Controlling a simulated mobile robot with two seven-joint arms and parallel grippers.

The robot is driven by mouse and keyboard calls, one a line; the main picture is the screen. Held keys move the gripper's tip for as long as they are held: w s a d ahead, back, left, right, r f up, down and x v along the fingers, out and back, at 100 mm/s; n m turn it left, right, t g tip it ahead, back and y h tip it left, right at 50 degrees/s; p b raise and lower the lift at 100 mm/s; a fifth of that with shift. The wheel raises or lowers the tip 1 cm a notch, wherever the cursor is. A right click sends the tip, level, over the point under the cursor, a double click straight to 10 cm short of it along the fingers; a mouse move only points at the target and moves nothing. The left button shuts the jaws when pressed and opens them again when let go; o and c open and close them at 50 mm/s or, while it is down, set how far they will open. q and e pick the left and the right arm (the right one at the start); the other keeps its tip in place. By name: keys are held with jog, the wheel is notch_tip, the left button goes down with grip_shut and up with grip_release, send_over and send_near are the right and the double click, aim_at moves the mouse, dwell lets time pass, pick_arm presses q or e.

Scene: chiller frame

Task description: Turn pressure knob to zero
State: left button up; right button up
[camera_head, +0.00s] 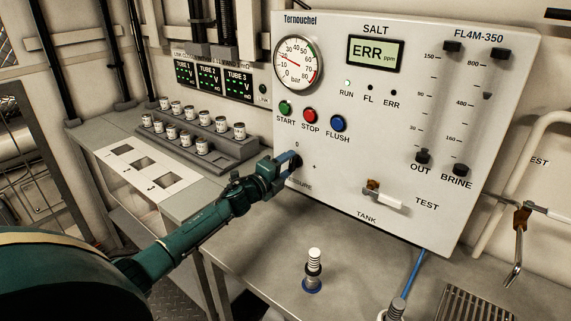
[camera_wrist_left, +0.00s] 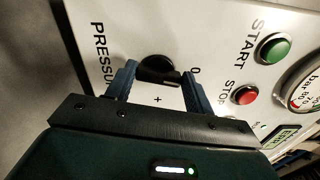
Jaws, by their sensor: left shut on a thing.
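The black pressure knob (camera_wrist_left: 158,68) sits on the white control panel (camera_head: 340,130), with a "0" mark and a "+" mark printed beside it. In the left wrist view the blue fingers of my left gripper (camera_wrist_left: 160,85) stand on both sides of the knob. My left gripper is shut on the knob; in the head view the gripper (camera_head: 291,160) reaches the panel's lower left and hides most of the knob and part of the "PRESSURE" label. The round pressure gauge (camera_head: 298,64) is at the panel's upper left. My right gripper is not in view.
Green START (camera_head: 285,108), red STOP (camera_head: 310,116) and blue FLUSH (camera_head: 337,123) buttons sit just above the knob. The salt display (camera_head: 375,53) reads ERR. A tank test valve (camera_head: 384,197) juts out lower right. Several small jars stand on a stepped rack (camera_head: 225,155) at left.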

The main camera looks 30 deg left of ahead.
pick_arm(q)
jog(key=shift+n, duration=0.9)
jog(key=o, duration=1)
jog(key=s, duration=0.8)
jog(key=s+a, duration=0.1)
jog(key=s, duration=0.4)
jog(key=shift+s, duration=0.1)
